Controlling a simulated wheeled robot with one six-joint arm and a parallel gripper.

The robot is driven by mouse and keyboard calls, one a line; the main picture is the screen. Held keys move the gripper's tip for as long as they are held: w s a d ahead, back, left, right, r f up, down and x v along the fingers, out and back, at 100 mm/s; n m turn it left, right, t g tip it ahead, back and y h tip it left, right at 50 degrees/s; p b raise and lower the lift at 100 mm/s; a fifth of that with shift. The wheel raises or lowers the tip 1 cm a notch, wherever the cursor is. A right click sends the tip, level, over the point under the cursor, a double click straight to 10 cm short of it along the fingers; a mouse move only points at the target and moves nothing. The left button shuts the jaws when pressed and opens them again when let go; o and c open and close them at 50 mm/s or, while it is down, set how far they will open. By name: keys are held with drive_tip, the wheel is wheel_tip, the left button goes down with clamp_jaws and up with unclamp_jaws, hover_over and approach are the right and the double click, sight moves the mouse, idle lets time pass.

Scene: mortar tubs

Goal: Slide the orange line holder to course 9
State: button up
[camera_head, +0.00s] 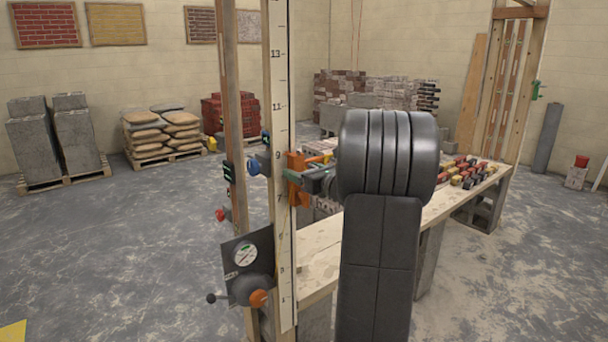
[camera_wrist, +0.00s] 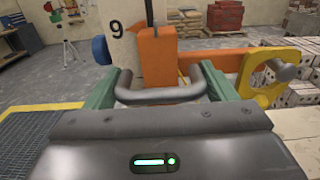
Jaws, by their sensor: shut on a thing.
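The orange line holder (camera_head: 296,162) sits on the tall pale course pole (camera_head: 281,75), its top close to the 9 mark and its lower part near the 7. In the wrist view the orange holder (camera_wrist: 157,58) stands just right of the black 9 on the pole (camera_wrist: 124,52). My gripper (camera_head: 293,176) is at the holder, partly hidden by my arm. In the wrist view its green fingers (camera_wrist: 162,88) are shut on the holder's grey bar handle. An orange arm runs right to a yellow clamp (camera_wrist: 258,82) with a grey knob.
A wooden post (camera_head: 230,110) with small clamps stands left of the pole. A dark dial plate (camera_head: 247,262) with a lever is mounted low. A workbench (camera_head: 435,215) with coloured blocks lies behind my arm. The floor at left is open.

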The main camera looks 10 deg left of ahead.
drive_tip(key=shift+w+d+r, duration=0.1)
drive_tip(key=shift+r, duration=0.05)
drive_tip(key=o, duration=0.9)
drive_tip(key=shift+o, duration=0.9)
drive_tip(key=b+v, duration=0.2)
drive_tip(key=v, duration=1.2)
